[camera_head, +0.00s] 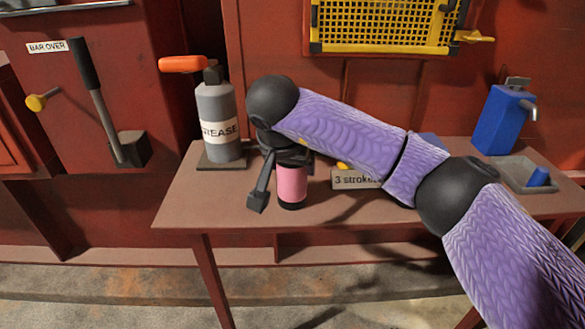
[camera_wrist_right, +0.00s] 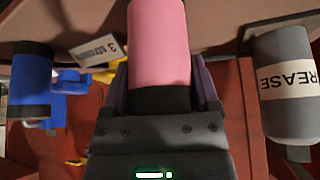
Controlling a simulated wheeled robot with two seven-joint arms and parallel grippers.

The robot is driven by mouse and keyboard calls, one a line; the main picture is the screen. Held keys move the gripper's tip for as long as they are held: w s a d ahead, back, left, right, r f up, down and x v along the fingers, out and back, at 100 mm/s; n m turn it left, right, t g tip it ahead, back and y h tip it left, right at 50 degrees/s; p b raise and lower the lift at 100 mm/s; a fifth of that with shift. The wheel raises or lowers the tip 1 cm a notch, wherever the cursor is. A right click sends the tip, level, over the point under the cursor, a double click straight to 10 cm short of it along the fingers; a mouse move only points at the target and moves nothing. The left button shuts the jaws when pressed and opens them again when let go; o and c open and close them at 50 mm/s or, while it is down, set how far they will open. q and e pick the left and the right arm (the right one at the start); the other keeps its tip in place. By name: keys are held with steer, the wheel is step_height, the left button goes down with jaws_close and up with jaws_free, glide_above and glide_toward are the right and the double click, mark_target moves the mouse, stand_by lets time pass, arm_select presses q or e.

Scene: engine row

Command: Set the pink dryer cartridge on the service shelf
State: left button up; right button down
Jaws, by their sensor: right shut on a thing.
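The pink dryer cartridge (camera_head: 291,185) is an upright pink cylinder with dark ends, over the front part of the brown service shelf (camera_head: 215,205). Its lower end looks at or very near the shelf top; I cannot tell whether it touches. My right gripper (camera_head: 284,158) is shut on the cartridge's upper end, with the arm reaching in from the right. In the right wrist view the pink body (camera_wrist_right: 160,45) stands out from between the gripper's jaws (camera_wrist_right: 160,98). My left gripper is not in view.
A grease bottle (camera_head: 217,118) with an orange top stands at the shelf's left. A "3 strokes" label block (camera_head: 352,180) is partly behind my arm. A blue canister (camera_head: 502,120) and a grey tray (camera_head: 520,174) are at the right. A lever (camera_head: 97,100) is on the left wall.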

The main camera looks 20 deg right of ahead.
steer(key=shift+r, duration=0.1)
jaws_free()
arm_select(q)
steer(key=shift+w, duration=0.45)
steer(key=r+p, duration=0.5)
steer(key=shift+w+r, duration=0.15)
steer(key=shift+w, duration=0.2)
arm_select(e)
steer(key=v, duration=1.2)
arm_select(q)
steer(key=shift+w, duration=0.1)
